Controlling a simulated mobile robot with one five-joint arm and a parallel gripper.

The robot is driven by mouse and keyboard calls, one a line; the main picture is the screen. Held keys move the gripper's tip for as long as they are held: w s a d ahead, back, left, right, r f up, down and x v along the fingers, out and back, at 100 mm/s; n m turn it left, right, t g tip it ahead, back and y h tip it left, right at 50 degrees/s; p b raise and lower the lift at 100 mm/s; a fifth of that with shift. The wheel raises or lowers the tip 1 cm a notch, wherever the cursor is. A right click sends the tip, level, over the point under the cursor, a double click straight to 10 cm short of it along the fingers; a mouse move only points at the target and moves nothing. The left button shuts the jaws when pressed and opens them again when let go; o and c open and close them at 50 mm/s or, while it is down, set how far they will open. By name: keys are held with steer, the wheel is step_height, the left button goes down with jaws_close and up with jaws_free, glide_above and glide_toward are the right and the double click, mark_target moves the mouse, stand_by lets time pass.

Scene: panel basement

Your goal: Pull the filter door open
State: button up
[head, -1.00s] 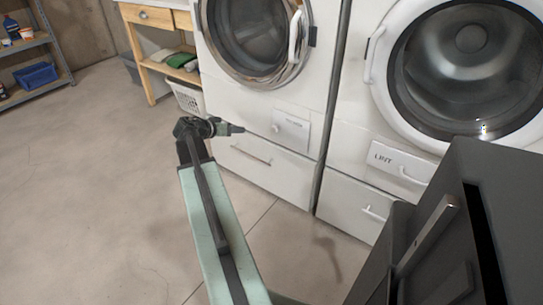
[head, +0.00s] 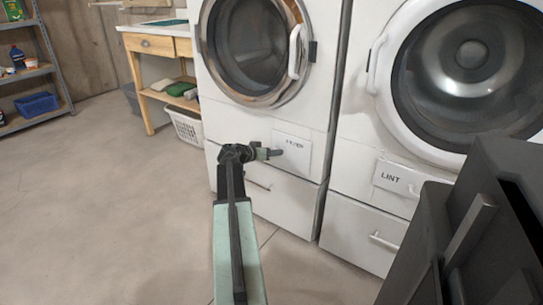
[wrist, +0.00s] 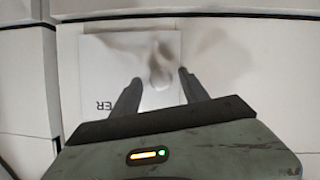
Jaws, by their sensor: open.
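The filter door (head: 297,155) is a small white panel low on the left machine, with dark lettering at its top. It looks shut, flush with the front. In the wrist view the door (wrist: 98,70) shows its lettering upside down, partly cut off by my gripper. A pale rounded knob (wrist: 160,74) stands out from it between my fingertips. My gripper (head: 277,153) is at the door's left part in the head view. In the wrist view my gripper (wrist: 159,78) is open, one finger on each side of the knob; contact cannot be told.
A panel marked LINT (head: 390,178) sits on the right machine. Drawers with bar handles are below both panels. A round washer door (head: 250,45) is above the filter door. A wooden table (head: 150,45) and a laundry basket (head: 186,128) stand left. The floor at left is clear.

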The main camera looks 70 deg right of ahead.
steer(key=shift+d, duration=0.2)
jaws_close()
steer(key=shift+f, duration=0.1)
steer(key=shift+s, duration=0.15)
stand_by(1.0)
